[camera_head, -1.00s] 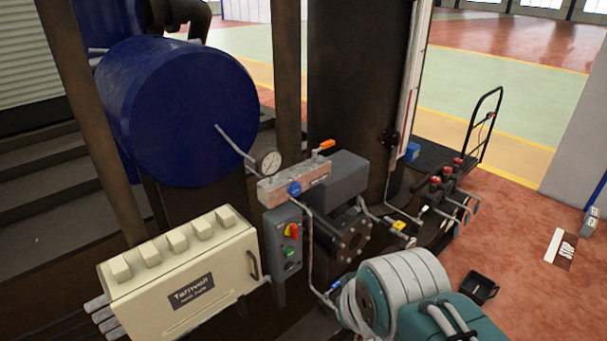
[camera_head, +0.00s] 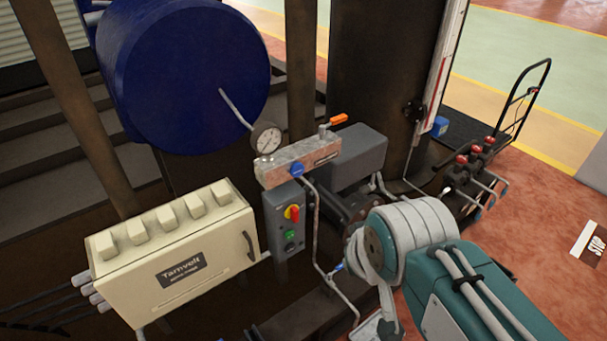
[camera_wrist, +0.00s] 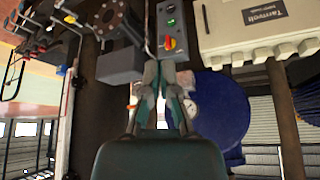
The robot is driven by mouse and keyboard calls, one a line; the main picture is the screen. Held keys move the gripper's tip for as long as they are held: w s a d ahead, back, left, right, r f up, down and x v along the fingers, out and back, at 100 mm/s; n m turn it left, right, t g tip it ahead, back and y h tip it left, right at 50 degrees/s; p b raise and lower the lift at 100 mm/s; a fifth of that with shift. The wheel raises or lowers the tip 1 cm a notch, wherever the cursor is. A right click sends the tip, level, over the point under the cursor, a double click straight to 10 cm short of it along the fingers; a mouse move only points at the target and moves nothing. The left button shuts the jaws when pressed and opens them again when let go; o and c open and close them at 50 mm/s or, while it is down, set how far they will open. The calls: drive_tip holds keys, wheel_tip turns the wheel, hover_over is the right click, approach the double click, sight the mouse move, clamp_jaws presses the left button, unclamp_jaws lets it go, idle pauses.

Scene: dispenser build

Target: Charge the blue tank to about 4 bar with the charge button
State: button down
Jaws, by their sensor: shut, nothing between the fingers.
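The blue tank (camera_head: 185,85) stands at upper left in the head view; it also shows in the wrist view (camera_wrist: 222,112), which is upside down. A round white pressure gauge (camera_head: 266,139) sits in front of the tank; its reading is too small to tell. Below the gauge is a grey control box (camera_head: 272,228) with a red-and-yellow switch (camera_head: 292,213), a green button (camera_head: 289,234) and a dark button (camera_head: 290,247). The charge button's label cannot be read. My gripper (camera_wrist: 160,70) is shut and empty; in the wrist view its fingertips appear near the box, apparently apart from the buttons.
A metal manifold block (camera_head: 298,158) with a blue knob (camera_head: 297,170) and an orange-handled lever (camera_head: 338,118) is above the box. A cream cabinet (camera_head: 175,255) stands left. A pipe (camera_head: 318,235) runs down beside the box. Red-capped valves (camera_head: 475,150) stand right.

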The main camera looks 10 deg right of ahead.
drive_tip(key=w+d+f+m+t+h, duration=0.1)
drive_tip(key=w+d+f+m+t, duration=0.2)
drive_tip(key=w, duration=0.5)
drive_tip(key=w+d+f+m+t+h, duration=0.1)
drive_tip(key=w+d+m+t, duration=0.15)
drive_tip(key=w+d, duration=0.4)
drive_tip(key=w+a+f+m+t+y, duration=0.3)
drive_tip(key=w+f+m+t+y, duration=0.2)
drive_tip(key=m+y, duration=0.3)
drive_tip(key=shift+w+a+f+y, duration=0.4)
drive_tip(key=shift+f+y, duration=0.1)
drive_tip(key=shift+f, duration=0.35)
drive_tip(key=shift+t, duration=0.25)
